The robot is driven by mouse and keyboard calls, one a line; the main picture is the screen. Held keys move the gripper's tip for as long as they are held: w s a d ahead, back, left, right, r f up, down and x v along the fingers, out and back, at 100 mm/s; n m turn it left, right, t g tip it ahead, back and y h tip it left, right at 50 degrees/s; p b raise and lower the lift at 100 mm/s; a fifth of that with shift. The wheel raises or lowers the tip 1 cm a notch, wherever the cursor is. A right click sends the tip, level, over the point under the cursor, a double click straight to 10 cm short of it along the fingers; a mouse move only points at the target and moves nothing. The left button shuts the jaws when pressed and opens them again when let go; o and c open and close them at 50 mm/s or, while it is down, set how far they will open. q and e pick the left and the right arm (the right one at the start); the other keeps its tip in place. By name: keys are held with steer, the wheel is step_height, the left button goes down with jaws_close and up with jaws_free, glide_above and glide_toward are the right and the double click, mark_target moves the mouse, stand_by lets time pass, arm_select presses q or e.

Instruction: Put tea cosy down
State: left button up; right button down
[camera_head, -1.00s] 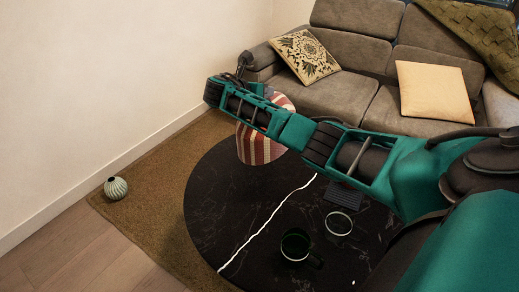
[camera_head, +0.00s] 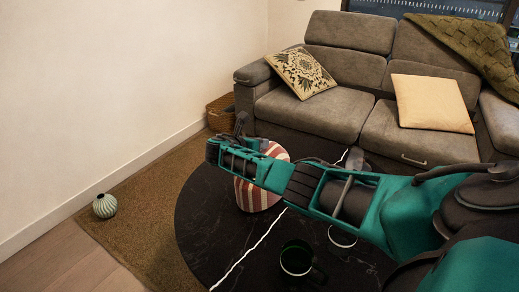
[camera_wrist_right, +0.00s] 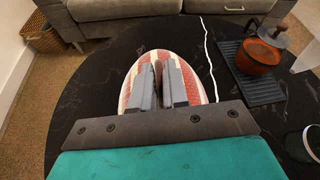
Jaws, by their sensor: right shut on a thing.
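The tea cosy (camera_head: 257,196) has red and white stripes and is over the left part of the round black table (camera_head: 205,225). My right arm partly covers it in the head view. In the right wrist view the cosy (camera_wrist_right: 126,92) lies around and beyond my right gripper's fingers (camera_wrist_right: 162,72), which are close together and shut on it. I cannot tell whether its base touches the tabletop. My left gripper is not in view.
On the table are a dark green mug (camera_head: 297,258) and an orange teapot (camera_wrist_right: 258,56) on a dark slatted mat (camera_wrist_right: 245,88). A white line crosses the tabletop. A sofa (camera_head: 320,110) stands behind; a striped vase (camera_head: 105,205) is on the rug.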

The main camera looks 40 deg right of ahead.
steer(key=c, duration=1.1)
jaws_free()
steer(key=shift+f, duration=0.1)
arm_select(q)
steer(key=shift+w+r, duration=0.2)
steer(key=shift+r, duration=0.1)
arm_select(e)
steer(key=shift+a, duration=0.1)
